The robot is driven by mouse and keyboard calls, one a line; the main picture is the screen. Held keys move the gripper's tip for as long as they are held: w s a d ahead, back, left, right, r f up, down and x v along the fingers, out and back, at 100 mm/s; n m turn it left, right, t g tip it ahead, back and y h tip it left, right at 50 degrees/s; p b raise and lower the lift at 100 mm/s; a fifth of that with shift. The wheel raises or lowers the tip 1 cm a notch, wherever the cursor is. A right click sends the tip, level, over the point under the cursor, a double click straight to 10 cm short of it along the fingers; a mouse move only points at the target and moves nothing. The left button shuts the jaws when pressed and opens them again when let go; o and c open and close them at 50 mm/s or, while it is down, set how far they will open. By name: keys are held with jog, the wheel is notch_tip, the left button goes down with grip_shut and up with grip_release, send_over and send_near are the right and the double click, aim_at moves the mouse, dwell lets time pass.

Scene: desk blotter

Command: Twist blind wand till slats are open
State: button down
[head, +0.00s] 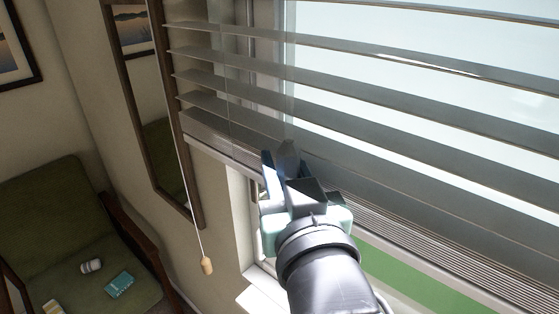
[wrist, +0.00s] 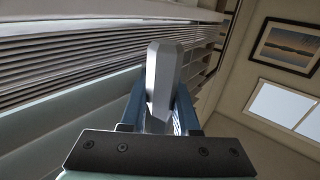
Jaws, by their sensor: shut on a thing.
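The blind's slats (head: 400,107) cross the window in the head view, with bright gaps between them. They look tilted, not fully closed. In the wrist view the slats (wrist: 95,48) run across the upper left. My gripper (head: 287,172) is in front of the blind's lower part. In the wrist view its blue fingers (wrist: 159,104) are shut on a grey faceted wand (wrist: 163,68), which sticks out beyond the fingertips. The wand's lower part is hidden between the fingers. In the head view I cannot clearly trace the wand above the gripper.
A pull cord with a wooden tassel (head: 207,265) hangs left of my gripper. A dark-framed mirror (head: 163,120) is on the wall. A green armchair (head: 60,220) with small items stands lower left. A framed picture (wrist: 288,46) hangs on the wall.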

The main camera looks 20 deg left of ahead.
jog(key=shift+h, duration=0.3)
jog(key=c, duration=0.7)
grip_release()
jog(key=shift+o, duration=0.2)
